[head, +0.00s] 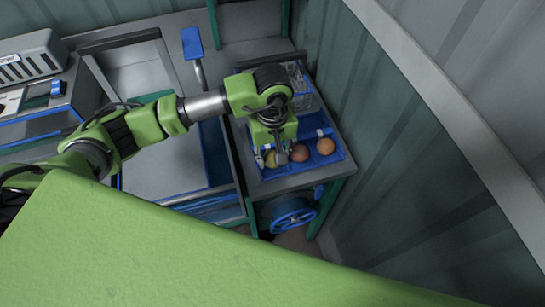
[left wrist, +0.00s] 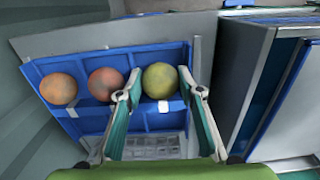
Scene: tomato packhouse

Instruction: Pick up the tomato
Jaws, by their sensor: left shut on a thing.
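Three tomatoes sit in a row in a blue compartment tray (head: 335,158). A yellow-green tomato (head: 270,159) is at the left end in the head view; a reddish one (head: 300,153) is in the middle and an orange one (head: 326,146) at the right. My left gripper (left wrist: 161,84) points down over the tray, its fingers on both sides of the yellow-green tomato (left wrist: 160,78), shut on it. The tomato appears to be still at tray level. In the left wrist view, the reddish tomato (left wrist: 104,82) is close beside one finger. My right gripper is not in view.
Clear plastic boxes (head: 302,88) stand behind the tray. A corrugated wall (head: 390,130) rises close on the right. A grey panel with blue edges (head: 165,165) lies left of the tray's bench. A blue wheel (head: 292,217) is below the bench.

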